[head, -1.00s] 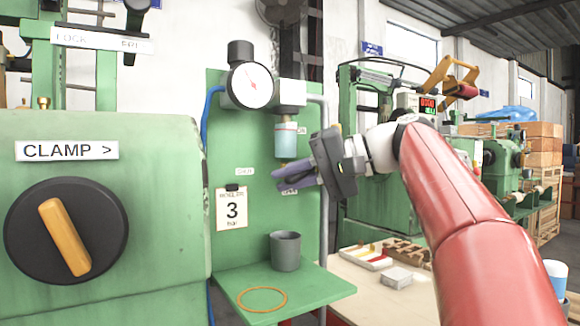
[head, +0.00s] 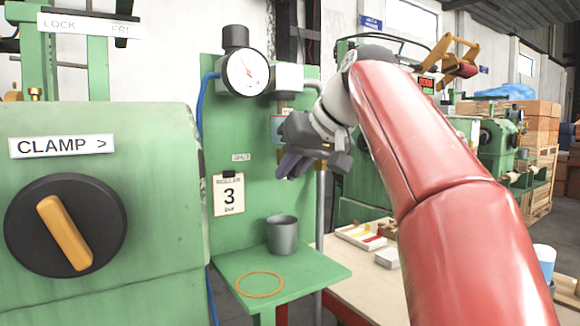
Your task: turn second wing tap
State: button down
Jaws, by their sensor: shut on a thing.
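My gripper (head: 287,168) is in front of the green panel, just below the clear filter bowl (head: 277,126) of the air unit. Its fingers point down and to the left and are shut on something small. The wing tap is not visible; my gripper hides the spot under the bowl. A label reading "SHUT" (head: 241,157) is on the panel to the left of my fingers. The round pressure gauge (head: 245,73) with a black knob on top is above and to the left.
A grey cup (head: 282,235) stands on the green shelf (head: 330,271) below my gripper, beside an orange ring (head: 260,284). A card marked 3 bar (head: 229,195) hangs on the panel. The clamp machine (head: 160,150) with its black dial (head: 95,262) fills the left.

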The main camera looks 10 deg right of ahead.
jog(key=shift+d+n+t+h, duration=0.1)
jog(key=shift+n+t+h, duration=0.2)
jog(key=shift+n+h, duration=0.35)
jog(key=shift+h, duration=0.35)
jog(key=c, duration=1.5)
grip_release()
jog(key=shift+o, duration=0.2)
jog(key=v, duration=0.7)
jog(key=shift+s+r, duration=0.2)
jog(key=shift+s, duration=0.05)
jog(key=shift+d, duration=0.15)
